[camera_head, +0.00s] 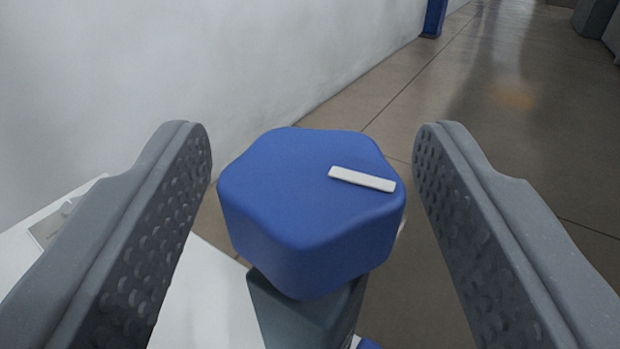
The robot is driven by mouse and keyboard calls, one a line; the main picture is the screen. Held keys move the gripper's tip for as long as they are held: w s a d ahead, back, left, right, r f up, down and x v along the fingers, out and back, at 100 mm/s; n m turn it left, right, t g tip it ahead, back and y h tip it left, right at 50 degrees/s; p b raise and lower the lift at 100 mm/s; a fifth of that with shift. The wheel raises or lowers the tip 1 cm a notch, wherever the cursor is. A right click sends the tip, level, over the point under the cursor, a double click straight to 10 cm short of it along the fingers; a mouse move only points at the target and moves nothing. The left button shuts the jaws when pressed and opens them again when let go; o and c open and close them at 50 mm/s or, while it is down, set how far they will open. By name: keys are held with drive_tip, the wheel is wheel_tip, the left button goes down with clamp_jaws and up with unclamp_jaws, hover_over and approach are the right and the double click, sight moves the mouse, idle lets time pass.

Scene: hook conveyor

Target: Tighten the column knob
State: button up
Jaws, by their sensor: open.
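The column knob (290,200) is a blue, lobed knob in the middle of the view. A white bar mark (362,179) lies on its top face, pointing to the right and slightly down. The knob sits on a dark grey column (305,312), whose lower part runs out of the frame. My gripper (312,150) is open, with one grey, dimpled finger on each side of the knob. A gap shows between the knob and each finger, wider on the right by a little. No contact shows.
A white wall (180,70) runs along the left and back. A white surface (205,290) lies below the knob at the left. Brown tiled floor (470,100) is open at the right. A blue post (434,18) and grey blocks (594,18) stand far back.

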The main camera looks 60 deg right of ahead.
drive_tip(key=v, duration=1.3)
drive_tip(key=shift+s+a, duration=0.15)
drive_tip(key=shift+a, duration=0.15)
